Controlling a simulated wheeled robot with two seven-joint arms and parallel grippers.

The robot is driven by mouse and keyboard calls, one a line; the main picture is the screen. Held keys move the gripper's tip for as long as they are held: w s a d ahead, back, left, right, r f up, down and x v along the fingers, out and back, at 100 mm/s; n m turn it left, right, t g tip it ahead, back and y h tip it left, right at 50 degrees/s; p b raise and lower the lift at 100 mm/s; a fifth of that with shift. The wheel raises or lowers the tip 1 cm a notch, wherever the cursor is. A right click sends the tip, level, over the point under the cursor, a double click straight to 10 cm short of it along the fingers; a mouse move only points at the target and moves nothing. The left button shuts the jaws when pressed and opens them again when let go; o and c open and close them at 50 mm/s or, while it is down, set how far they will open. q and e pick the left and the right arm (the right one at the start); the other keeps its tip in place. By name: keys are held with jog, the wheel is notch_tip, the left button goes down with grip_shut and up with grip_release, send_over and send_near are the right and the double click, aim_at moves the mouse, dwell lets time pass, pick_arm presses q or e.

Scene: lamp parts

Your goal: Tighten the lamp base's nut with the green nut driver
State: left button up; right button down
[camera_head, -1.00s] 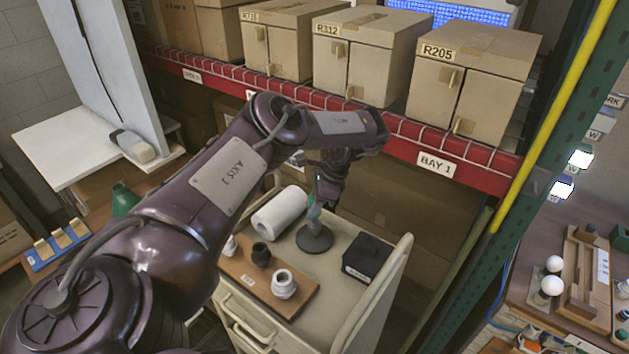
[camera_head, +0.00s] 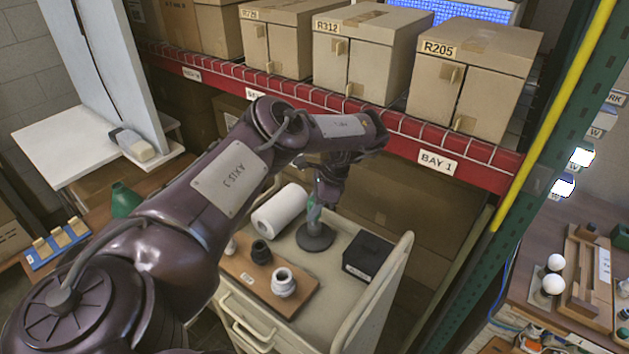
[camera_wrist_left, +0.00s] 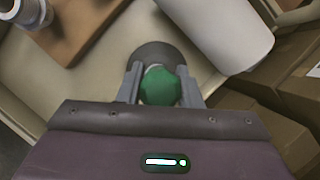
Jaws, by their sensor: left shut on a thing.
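My left gripper (camera_wrist_left: 161,88) is shut on the green nut driver (camera_wrist_left: 160,87), whose rounded green end shows between the two fingers in the left wrist view. In the head view the left gripper (camera_head: 322,190) points down over the lamp base (camera_head: 314,238), a dark round disc on the cart top. The nut driver (camera_head: 314,212) stands roughly upright over the middle of the base. The base also shows behind the driver in the left wrist view (camera_wrist_left: 158,53). The nut is hidden, so I cannot tell whether the driver touches it. My right gripper is not in view.
A white paper roll (camera_head: 279,210) lies just left of the base. A wooden board (camera_head: 240,268) holds dark and white sockets. A black box (camera_head: 367,256) stands to the right, near the cart's raised side (camera_head: 384,290). Shelf cartons (camera_head: 468,80) stand behind the arm.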

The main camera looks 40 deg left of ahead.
pick_arm(q)
jog(key=shift+p, duration=0.35)
dwell(0.3)
dwell(0.4)
jog(key=shift+m, duration=0.6)
jog(key=shift+m+t+y, duration=0.3)
jog(key=shift+m+t, duration=0.3)
jog(key=shift+m, duration=0.5)
jog(key=shift+m, duration=0.4)
jog(key=m+t, duration=0.1)
jog(key=m, duration=0.1)
jog(key=shift+a+m+y, duration=0.1)
jog(key=shift+m+y, duration=0.2)
jog(key=shift+y, duration=0.1)
jog(key=shift+w, duration=0.1)
